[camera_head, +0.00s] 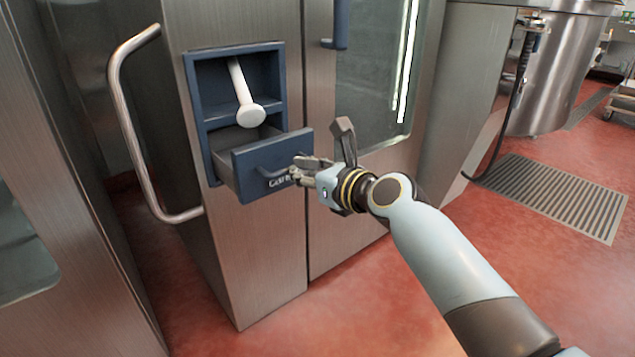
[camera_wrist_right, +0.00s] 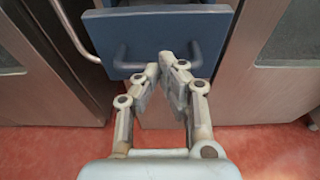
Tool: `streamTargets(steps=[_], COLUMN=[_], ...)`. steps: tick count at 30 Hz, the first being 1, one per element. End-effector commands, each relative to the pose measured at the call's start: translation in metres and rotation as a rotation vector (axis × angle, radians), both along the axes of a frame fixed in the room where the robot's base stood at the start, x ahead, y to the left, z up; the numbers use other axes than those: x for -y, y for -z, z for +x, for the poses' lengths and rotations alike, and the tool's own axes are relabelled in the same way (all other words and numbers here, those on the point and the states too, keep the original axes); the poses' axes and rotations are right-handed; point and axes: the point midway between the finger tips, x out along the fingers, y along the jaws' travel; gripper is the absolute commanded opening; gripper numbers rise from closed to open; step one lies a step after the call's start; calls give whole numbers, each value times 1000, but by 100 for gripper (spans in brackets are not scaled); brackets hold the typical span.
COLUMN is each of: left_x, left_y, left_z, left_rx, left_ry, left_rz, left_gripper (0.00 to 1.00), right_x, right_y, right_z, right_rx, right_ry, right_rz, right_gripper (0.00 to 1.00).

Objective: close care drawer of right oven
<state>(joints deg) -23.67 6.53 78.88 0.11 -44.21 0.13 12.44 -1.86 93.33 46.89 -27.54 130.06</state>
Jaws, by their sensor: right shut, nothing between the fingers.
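The care drawer (camera_head: 245,178) of the oven is pulled out from its dark blue housing (camera_head: 197,75) in the steel front. Its blue front panel with a curved handle also shows in the right wrist view (camera_wrist_right: 190,28). My right gripper (camera_head: 298,172) is at the right part of the drawer front, close to the handle. My left gripper is not in view.
A white hand shower (camera_head: 246,105) hangs in the upper compartment above the drawer. A long steel handle (camera_head: 130,130) stands out to the left. Red floor (camera_head: 350,310) is clear in front.

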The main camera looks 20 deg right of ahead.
Motion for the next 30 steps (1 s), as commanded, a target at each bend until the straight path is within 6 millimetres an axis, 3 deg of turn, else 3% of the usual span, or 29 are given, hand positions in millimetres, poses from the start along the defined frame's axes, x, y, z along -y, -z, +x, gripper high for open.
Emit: streamTargets(steps=[6,15,21,30], left_x=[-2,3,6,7], left_y=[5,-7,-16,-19], left_z=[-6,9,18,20], left_rx=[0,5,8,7], left_ry=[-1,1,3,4], left_rz=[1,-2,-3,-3], left_gripper=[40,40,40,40], right_x=[-16,-35,-42,-43], right_y=[-1,2,1,-2], right_z=[52,104,121,127], right_rx=[0,0,0,4], right_ry=[-1,-1,-1,1], right_rz=[2,1,0,1], right_gripper=[0,0,0,0])
